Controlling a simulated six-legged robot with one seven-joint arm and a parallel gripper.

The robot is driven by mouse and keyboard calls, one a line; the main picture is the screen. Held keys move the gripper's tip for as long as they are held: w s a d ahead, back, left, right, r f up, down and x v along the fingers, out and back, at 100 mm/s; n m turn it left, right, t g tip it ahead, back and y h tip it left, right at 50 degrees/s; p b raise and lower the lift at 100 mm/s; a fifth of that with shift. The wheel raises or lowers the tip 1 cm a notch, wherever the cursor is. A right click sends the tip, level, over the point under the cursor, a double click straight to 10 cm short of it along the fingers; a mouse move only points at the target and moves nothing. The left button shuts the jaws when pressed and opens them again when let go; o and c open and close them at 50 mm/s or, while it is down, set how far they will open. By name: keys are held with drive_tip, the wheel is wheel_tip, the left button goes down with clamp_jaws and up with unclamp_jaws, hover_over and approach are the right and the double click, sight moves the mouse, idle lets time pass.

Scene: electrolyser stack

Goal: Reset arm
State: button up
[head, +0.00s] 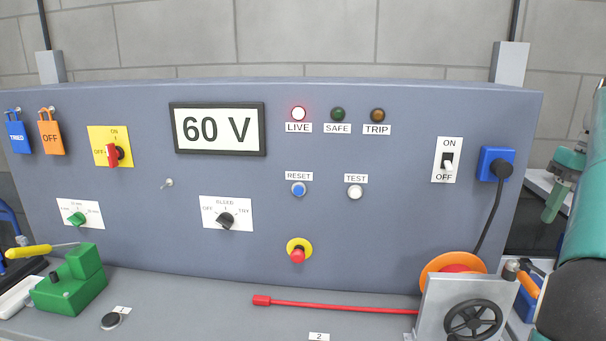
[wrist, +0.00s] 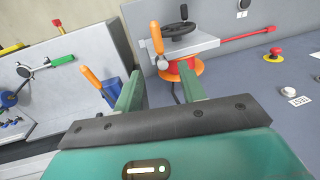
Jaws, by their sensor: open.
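My gripper (wrist: 161,74) is open and empty in the wrist view, its two green fingers apart. Beyond the fingers are the grey handwheel block (wrist: 192,45) and an orange disc (wrist: 182,70). I cannot tell how far off they are. In the head view, part of my teal arm (head: 588,190) shows at the right edge, to the right of the blue-grey panel (head: 370,235). The panel has a display (head: 217,129) reading 60 V. Its LIVE lamp (head: 298,114) glows; the SAFE lamp (head: 338,114) and TRIP lamp (head: 377,115) look dim.
The handwheel (head: 472,319) stands at the bench's right end, beside a red rod (head: 335,305). A green block (head: 70,285) with a yellow-handled tool is at left. An orange-handled tool (wrist: 97,82) stands near my left finger. The bench middle is mostly clear.

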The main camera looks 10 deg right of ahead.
drive_tip(key=a+f+n+t+h, duration=0.1)
drive_tip(key=a+f, duration=0.2)
drive_tip(key=a, duration=0.9)
drive_tip(key=a+f+t+h, duration=0.1)
drive_tip(key=a+f, duration=0.2)
drive_tip(key=a, duration=0.8)
drive_tip(key=s+a+f+n+t, duration=0.1)
drive_tip(key=s+a+f, duration=0.3)
drive_tip(key=a+f, duration=0.3)
drive_tip(key=s+a+f+n+t, duration=0.1)
drive_tip(key=s+a+f+t, duration=0.1)
drive_tip(key=s+a+f, duration=0.2)
drive_tip(key=a+f, duration=0.3)
drive_tip(key=a, duration=0.1)
drive_tip(key=shift+s+a+f, duration=0.15)
drive_tip(key=shift+s+f, duration=0.05)
drive_tip(key=shift+f, duration=0.05)
